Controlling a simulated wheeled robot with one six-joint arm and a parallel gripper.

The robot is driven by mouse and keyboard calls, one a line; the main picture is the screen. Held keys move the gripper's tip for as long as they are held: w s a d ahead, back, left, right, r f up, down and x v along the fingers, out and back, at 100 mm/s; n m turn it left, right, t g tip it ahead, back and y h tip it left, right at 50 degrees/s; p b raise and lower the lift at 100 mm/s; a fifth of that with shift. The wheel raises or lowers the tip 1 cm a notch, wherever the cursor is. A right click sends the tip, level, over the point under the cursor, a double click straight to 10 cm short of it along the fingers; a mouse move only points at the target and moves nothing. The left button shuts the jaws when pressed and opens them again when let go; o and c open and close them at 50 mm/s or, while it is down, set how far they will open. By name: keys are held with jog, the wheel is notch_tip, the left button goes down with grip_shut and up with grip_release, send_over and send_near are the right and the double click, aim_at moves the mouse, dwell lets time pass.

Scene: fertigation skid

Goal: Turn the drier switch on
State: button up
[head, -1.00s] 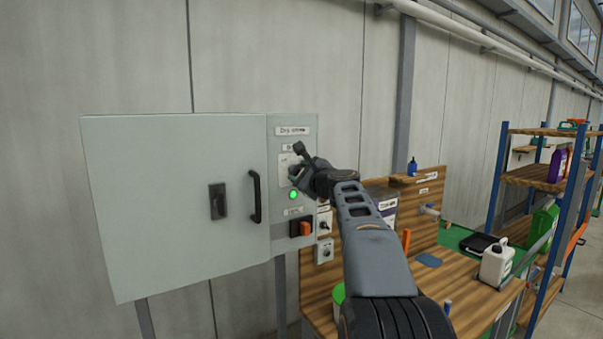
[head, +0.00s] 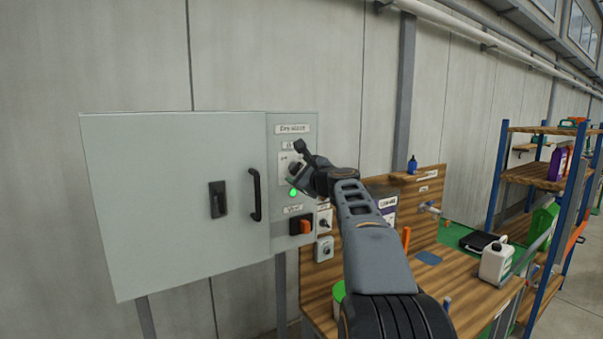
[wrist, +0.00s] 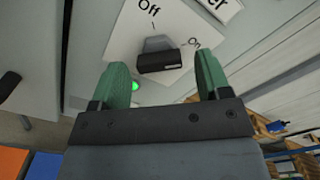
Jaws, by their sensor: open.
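The drier switch is a dark rotary knob (wrist: 160,59) on a white plate marked "Off" and "On" in the wrist view. "Off" stands above the knob and "On" to its upper right. I cannot tell for sure which mark the knob points to. My gripper (wrist: 164,68) is open, with its green-padded fingers on either side of the knob. I see no clear contact. In the head view my gripper (head: 299,171) is at the plate on the grey cabinet (head: 170,225) and partly hides the switch.
A lit green lamp (head: 293,193) is just below the gripper. An orange-and-black switch (head: 301,227) is lower on the panel. The cabinet door has a black handle (head: 255,196). A wooden bench (head: 460,292) and a shelf rack (head: 535,175) stand to the right.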

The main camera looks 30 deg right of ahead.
jog(key=s+b, duration=0.4)
jog(key=s, duration=0.9)
jog(key=shift+s+d+b, duration=0.2)
jog(key=shift+s+b, duration=0.2)
jog(key=s+a+f+n+g, duration=0.2)
jog(key=a+f+n+g, duration=0.3)
jog(key=f, duration=0.6)
jog(key=s+a+f+n+g, duration=0.1)
jog(key=f+n+g, duration=0.2)
jog(key=f+n, duration=0.65)
jog(key=s+a+f+n+g, duration=0.5)
jog(key=s+a+f+n, duration=0.7)
jog(key=a+f, duration=0.3)
jog(key=shift+s+a+f+g, duration=0.2)
jog(key=shift+f+g, duration=0.1)
jog(key=shift+f, duration=0.1)
jog(key=shift+n, duration=0.25)
